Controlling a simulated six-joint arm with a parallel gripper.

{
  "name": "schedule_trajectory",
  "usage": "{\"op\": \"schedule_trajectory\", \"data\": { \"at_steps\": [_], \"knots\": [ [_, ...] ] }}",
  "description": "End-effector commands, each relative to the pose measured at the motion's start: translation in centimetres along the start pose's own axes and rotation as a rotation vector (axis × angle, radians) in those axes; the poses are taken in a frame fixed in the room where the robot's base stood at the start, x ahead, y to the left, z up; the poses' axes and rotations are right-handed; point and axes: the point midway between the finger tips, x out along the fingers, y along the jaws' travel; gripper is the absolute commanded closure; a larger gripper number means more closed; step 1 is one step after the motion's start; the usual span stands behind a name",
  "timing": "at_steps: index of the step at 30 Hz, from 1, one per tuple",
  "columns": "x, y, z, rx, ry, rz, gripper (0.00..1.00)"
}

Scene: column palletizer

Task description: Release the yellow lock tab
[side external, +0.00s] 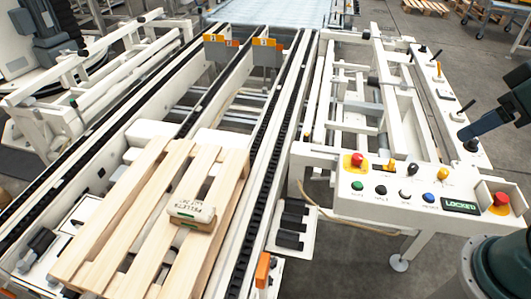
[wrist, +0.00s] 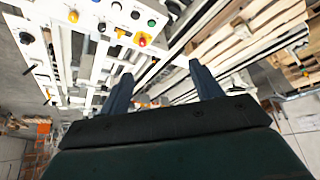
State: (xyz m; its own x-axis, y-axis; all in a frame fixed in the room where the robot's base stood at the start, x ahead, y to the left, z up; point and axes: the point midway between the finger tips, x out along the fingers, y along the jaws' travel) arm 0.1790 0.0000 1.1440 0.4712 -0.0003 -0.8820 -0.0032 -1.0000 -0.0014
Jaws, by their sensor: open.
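A yellow knob or tab (side external: 443,173) stands on the white control panel (side external: 330,198), above the green "LOCKED" display (side external: 460,206). It also shows in the wrist view (wrist: 73,16) at upper left. A second, yellow-orange piece (side external: 391,164) sits near the red stop button. I cannot tell for certain which one is the lock tab. My gripper (side external: 480,128) is at the right, above and behind the panel, apart from it. In the wrist view my gripper (wrist: 163,84) has its two blue fingers spread wide with nothing held between them.
A red stop button (side external: 356,159) and another red button (side external: 501,199) flank several coloured buttons. A wooden pallet (side external: 130,230) bearing a labelled block (side external: 191,213) rests on the conveyor at left.

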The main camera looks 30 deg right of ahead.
Motion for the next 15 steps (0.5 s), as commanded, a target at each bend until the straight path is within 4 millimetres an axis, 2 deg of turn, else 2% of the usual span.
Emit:
{"op": "schedule_trajectory", "data": {
  "at_steps": [1, 9, 15],
  "knots": [
    [0.1, 0.0, -0.1, 0.006, -0.002, 0.001, 0.46],
    [0.9, 0.5, -1.2, 0.11, -0.027, 0.009, 0.99],
    [2.4, 1.3, -2.7, 0.273, -0.062, 0.019, 1.0]
  ]
}}
